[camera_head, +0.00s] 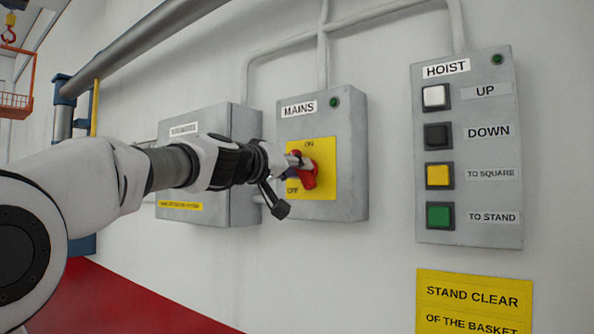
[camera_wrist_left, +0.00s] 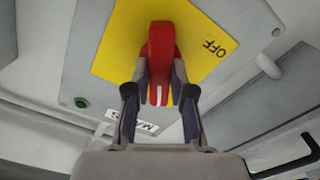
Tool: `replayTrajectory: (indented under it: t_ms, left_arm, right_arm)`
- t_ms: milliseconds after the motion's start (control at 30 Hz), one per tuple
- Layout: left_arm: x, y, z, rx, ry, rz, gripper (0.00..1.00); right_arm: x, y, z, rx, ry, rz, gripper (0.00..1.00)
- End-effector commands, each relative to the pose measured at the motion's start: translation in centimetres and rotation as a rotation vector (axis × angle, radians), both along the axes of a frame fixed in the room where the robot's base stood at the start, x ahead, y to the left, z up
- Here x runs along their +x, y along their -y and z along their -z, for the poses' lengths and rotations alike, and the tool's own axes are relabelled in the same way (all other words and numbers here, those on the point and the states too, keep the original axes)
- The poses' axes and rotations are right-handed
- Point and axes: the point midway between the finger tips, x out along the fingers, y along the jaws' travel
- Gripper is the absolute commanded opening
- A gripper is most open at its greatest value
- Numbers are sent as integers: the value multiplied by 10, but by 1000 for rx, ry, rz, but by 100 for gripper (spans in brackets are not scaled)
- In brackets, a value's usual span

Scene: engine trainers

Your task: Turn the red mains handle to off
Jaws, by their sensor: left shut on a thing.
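The red mains handle (camera_head: 309,180) sits on a yellow plate (camera_head: 325,157) on the front of the grey MAINS box (camera_head: 355,150). ON is printed at the plate's top and OFF at its lower left. My left gripper (camera_head: 295,167) reaches in from the left and is shut on the handle. In the left wrist view, the fingers (camera_wrist_left: 160,98) lie on either side of the handle (camera_wrist_left: 160,55) near its white-marked end. That end points toward the MAINS label side, and the OFF print lies to the right. My right gripper is not in view.
A grey box (camera_head: 240,150) stands left of the MAINS box, partly behind my arm. A HOIST panel (camera_head: 465,230) with several buttons is on the right. Below it is a yellow warning sign (camera_head: 474,298). Bare wall lies between the MAINS box and HOIST panel.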

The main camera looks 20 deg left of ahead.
Motion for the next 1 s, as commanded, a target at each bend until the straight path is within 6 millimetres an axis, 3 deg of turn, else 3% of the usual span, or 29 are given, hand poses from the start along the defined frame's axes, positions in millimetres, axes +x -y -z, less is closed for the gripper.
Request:
replayTrajectory:
  t_ms: [1000]
  left_arm:
    - [1,-1,2,-848,-308,-1,0]
  right_arm:
    - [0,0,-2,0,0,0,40]
